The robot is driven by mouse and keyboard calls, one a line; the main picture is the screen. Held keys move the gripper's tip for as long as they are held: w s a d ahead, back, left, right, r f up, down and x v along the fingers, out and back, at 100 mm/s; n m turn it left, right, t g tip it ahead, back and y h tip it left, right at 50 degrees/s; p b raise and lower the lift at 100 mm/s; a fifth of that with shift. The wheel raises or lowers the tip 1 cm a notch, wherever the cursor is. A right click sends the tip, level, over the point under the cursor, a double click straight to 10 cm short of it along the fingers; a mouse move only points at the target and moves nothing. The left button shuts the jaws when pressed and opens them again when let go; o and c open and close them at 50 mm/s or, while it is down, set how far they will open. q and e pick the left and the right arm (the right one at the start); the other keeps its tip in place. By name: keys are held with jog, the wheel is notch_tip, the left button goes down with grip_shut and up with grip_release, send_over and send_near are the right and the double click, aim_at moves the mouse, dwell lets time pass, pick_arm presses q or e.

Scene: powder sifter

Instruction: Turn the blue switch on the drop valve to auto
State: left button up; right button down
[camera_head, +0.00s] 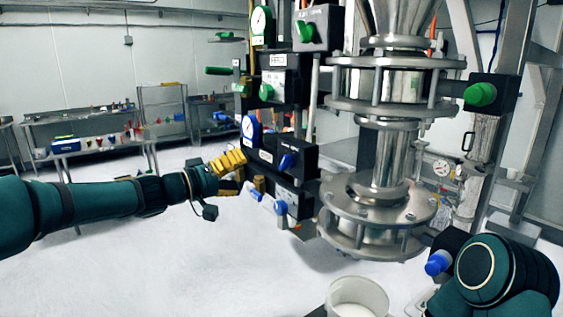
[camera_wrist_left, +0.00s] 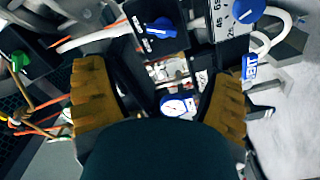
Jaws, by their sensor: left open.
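A blue switch (camera_head: 288,161) sits on the front of a black box in the middle of the machine stack, and a blue knob (camera_head: 280,207) is on a pale dial plate below it. I cannot read which is marked drop valve or auto. In the left wrist view a blue switch (camera_wrist_left: 160,27) on a black box is at the top, and a blue knob (camera_wrist_left: 248,10) on a numbered dial is to its right. My left gripper (camera_head: 230,164), with yellow fingers, is open and empty, just left of the boxes. Its fingers (camera_wrist_left: 158,95) stand wide apart below the switch, apart from it. My right gripper is not visible.
A steel flanged column (camera_head: 378,200) stands right of the boxes. A blue-rimmed gauge (camera_head: 250,130) is close by the left fingers. A white bucket (camera_head: 357,297) is at bottom centre. My right arm (camera_head: 500,275) is at lower right. Floor on the left is clear.

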aim_at(281, 163)
pick_arm(q)
jog(key=p+x, duration=0.2)
jog(key=x, duration=1)
jog(key=shift+p, duration=0.4)
jog(key=shift+c, duration=0.3)
jog(key=shift+f, duration=0.1)
jog(key=c, duration=1.1)
